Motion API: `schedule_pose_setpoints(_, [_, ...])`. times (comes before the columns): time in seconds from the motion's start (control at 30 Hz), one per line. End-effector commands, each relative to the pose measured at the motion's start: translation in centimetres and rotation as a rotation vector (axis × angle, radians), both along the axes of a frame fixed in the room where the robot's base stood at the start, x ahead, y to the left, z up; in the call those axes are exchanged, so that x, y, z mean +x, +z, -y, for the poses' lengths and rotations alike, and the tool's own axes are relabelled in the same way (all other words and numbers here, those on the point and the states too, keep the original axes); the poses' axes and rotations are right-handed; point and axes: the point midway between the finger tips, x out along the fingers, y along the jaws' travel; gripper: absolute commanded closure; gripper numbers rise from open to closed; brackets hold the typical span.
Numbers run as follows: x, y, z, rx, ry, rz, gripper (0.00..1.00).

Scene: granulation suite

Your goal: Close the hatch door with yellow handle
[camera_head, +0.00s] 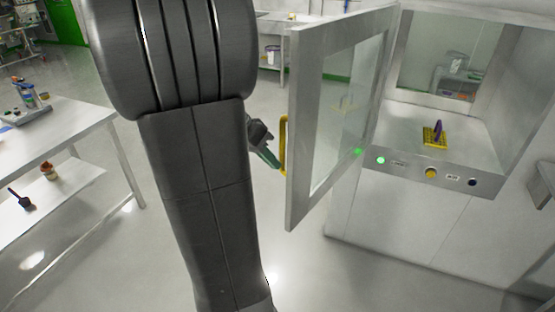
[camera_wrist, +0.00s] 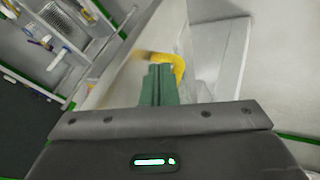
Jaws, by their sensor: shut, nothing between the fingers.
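The hatch door (camera_head: 303,130) is a glass panel in a grey metal frame. It stands wide open, swung out to the left of the hatch opening (camera_head: 407,110). Its yellow handle (camera_head: 284,145) is a bar on the door's outer left side. My gripper (camera_head: 273,163) is at the handle's left, partly hidden behind my dark arm. In the wrist view, the green fingers (camera_wrist: 160,84) are together and empty, with the yellow handle (camera_wrist: 178,66) just beyond their tips. I cannot tell whether they touch it.
A yellow rack with a purple item (camera_head: 437,133) stands inside the hatch. The hatch front has a green light (camera_head: 381,160) and a yellow knob (camera_head: 431,173). A white table (camera_head: 90,131) with tools stands at the left. The floor below the door is clear.

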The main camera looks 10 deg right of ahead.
Motion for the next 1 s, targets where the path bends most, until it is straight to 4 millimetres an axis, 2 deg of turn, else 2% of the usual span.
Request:
schedule_pose_setpoints(0.2, [-1.5,0.2,1.3,-0.001,-0.001,0.0,1.0])
schedule_pose_setpoints(0.77, [-2.2,0.0,1.8,-0.001,0.01,0.0,1.0])
schedule_pose_setpoints(1.0, [-4.7,-0.1,3.6,-0.001,0.073,0.002,1.0])
